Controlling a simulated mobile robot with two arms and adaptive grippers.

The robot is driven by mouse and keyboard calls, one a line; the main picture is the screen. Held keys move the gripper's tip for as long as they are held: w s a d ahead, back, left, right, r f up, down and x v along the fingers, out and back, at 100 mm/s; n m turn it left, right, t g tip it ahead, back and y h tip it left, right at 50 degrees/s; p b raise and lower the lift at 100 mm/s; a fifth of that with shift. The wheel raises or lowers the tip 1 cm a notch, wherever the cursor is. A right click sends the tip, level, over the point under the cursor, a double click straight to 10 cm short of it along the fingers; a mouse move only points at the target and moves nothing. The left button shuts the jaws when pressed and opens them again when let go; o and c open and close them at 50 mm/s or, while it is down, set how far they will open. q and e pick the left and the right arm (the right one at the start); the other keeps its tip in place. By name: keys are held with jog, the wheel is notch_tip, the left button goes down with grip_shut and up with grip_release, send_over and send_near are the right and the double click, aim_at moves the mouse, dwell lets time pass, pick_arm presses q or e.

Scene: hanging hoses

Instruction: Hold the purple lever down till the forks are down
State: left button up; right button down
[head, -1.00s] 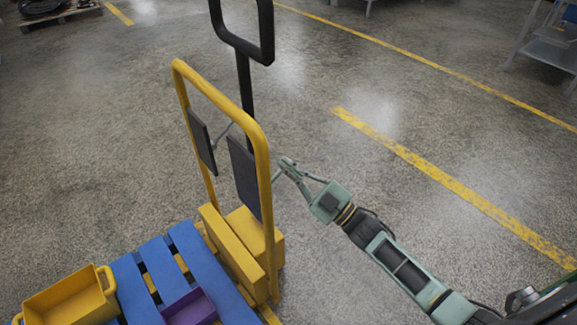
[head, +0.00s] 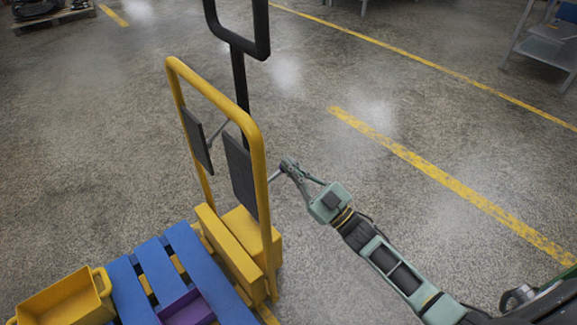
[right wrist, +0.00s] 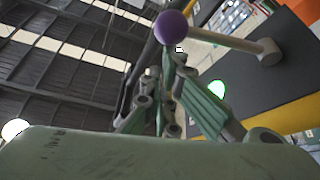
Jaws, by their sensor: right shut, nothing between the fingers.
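The purple lever's round knob (right wrist: 174,27) shows in the right wrist view, with its grey rod (right wrist: 225,41) running right to a pivot on the truck. In the head view the rod (head: 274,175) sticks out right of the yellow frame, and the knob is hidden by my right gripper (head: 287,163). That gripper is shut and empty, its fingertips (right wrist: 171,58) right at the knob; I cannot tell whether they touch. The yellow fork truck (head: 262,150) stands at a blue pallet (head: 200,258). The forks are mostly hidden under the pallet, so their height is unclear. My left gripper is out of view.
A yellow bin (head: 65,300) and a purple bin (head: 188,308) are on the pallet. A black handle (head: 240,80) rises behind the truck's frame. The floor right of the truck is clear, with yellow lines; a grey rack (head: 545,50) stands at the far right.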

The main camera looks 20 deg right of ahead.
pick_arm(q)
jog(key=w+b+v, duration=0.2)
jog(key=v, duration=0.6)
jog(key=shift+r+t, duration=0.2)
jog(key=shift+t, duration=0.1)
pick_arm(e)
notch_tip(320, 180, down, 6)
jog(key=d+m+t+h, duration=0.2)
jog(key=m+h, duration=0.2)
jog(key=m, duration=0.5)
jog(key=shift+w+h, duration=0.3)
jog(key=shift+w, duration=0.05)
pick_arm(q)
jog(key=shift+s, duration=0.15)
pick_arm(e)
jog(key=shift+f, duration=0.1)
dwell(0.7)
dwell(0.5)
notch_tip(320, 180, up, 5)
jog(key=p, duration=0.3)
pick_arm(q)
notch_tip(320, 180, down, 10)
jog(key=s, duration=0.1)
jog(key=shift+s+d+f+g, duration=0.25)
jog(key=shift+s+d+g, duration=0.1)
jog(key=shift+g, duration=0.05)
pick_arm(e)
jog(key=v, duration=1)
jog(key=shift+d+f, duration=0.3)
jog(key=shift+d, duration=0.1)
